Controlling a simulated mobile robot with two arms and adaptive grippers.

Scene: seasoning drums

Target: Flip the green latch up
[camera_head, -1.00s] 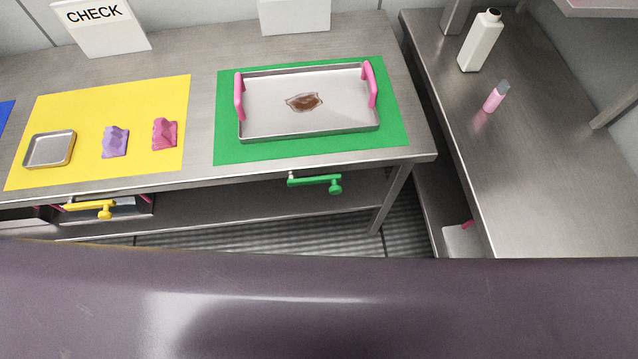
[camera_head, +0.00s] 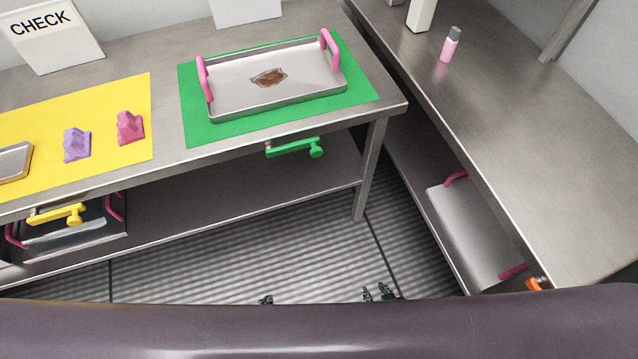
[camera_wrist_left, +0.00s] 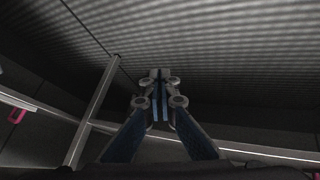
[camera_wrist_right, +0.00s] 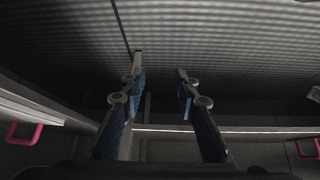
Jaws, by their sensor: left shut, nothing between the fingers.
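The green latch (camera_head: 295,148) is on the front edge of the table, below the green mat (camera_head: 197,134). It lies roughly level, with its knob at the right end. My left gripper (camera_head: 266,300) shows only as a small dark tip at the bottom of the head view. In the left wrist view its fingers (camera_wrist_left: 160,76) are together and empty. My right gripper (camera_head: 380,293) also shows just above my body's edge. In the right wrist view its fingers (camera_wrist_right: 160,73) are apart with nothing between them. Both grippers are well short of the latch.
A tray (camera_head: 225,82) with pink handles and a brown patch sits on the green mat. A yellow latch (camera_head: 57,215) is at left. A side counter (camera_head: 530,150) stands at right, with an orange latch (camera_head: 537,284). Open ribbed floor (camera_head: 250,248) lies in front.

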